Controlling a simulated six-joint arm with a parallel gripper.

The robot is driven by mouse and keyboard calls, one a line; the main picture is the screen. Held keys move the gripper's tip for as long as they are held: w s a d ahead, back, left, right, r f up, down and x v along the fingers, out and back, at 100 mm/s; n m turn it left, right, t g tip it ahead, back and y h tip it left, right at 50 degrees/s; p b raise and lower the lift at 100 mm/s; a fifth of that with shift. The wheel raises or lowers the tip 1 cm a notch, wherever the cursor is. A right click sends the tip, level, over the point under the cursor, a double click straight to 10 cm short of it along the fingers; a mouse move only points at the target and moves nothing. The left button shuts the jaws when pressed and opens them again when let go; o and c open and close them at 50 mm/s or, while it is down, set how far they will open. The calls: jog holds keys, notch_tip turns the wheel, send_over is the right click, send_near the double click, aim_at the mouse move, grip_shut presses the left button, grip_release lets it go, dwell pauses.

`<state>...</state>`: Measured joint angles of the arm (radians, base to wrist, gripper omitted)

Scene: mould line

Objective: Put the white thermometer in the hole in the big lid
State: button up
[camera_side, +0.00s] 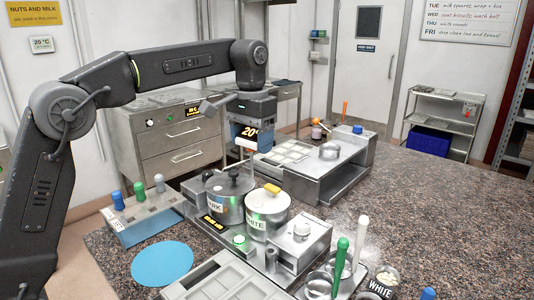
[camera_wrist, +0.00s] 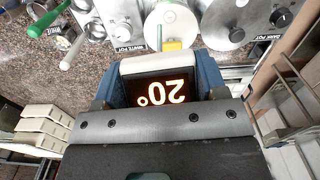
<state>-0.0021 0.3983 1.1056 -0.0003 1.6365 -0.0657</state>
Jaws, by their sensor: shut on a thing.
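My gripper (camera_side: 251,128) is shut on the white thermometer (camera_side: 246,143), above and behind the pots. In the wrist view its white case (camera_wrist: 160,66) and dark display reading 20° sit between the blue fingers. The thermometer is apart from both lids. I cannot make out the hole clearly.
A rack (camera_side: 140,217) with blue, green and white handles stands at the left. A blue disc (camera_side: 162,263) lies in front. Green and white handled ladles (camera_side: 341,265) stand at the front right. A steel stand with a mould tray (camera_side: 290,153) is behind the pots.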

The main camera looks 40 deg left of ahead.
jog(key=w+a+n, duration=0.1)
jog(key=a, duration=1.5)
notch_tip(320, 180, down, 8)
jog(key=shift+w+d+f, duration=0.15)
jog(key=shift+d+f, duration=0.1)
jog(key=shift+d, duration=0.1)
dwell(0.7)
jog(key=shift+f, duration=3.85)
jog(key=o, duration=1)
jog(key=shift+o, duration=0.5)
